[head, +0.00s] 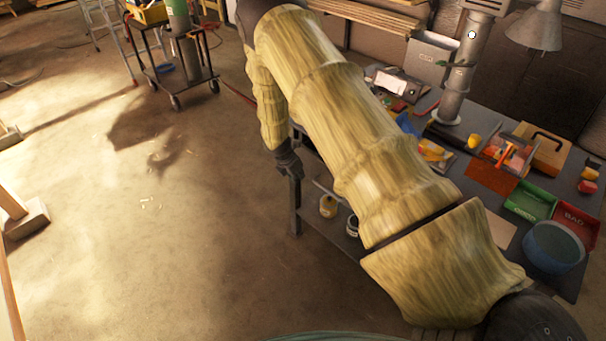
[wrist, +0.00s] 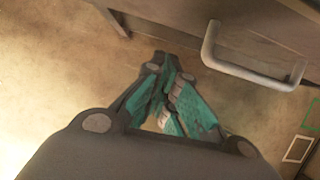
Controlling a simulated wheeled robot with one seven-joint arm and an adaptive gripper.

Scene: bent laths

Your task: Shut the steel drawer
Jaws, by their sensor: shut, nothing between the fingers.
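The steel drawer shows in the wrist view as a grey-brown front (wrist: 275,30) at the upper right, with a pale bar handle (wrist: 245,72) on it. How far it stands out from its frame I cannot tell. In the head view my arm hides the drawer. My gripper (wrist: 166,66), with teal finger pads, is shut and empty. In the wrist view its tips lie left of the handle and below the drawer front, apart from the handle in the picture. In the head view the gripper (head: 288,163) is a dark shape by the bench's left end, partly hidden.
The bench (head: 481,128) carries a green tray (head: 531,200), a red bin (head: 577,222), a blue tub (head: 553,247) and a lamp (head: 538,27). Cans (head: 328,206) sit low beneath it. A wheeled cart (head: 178,72) stands at the back left. The floor (head: 150,230) between is open.

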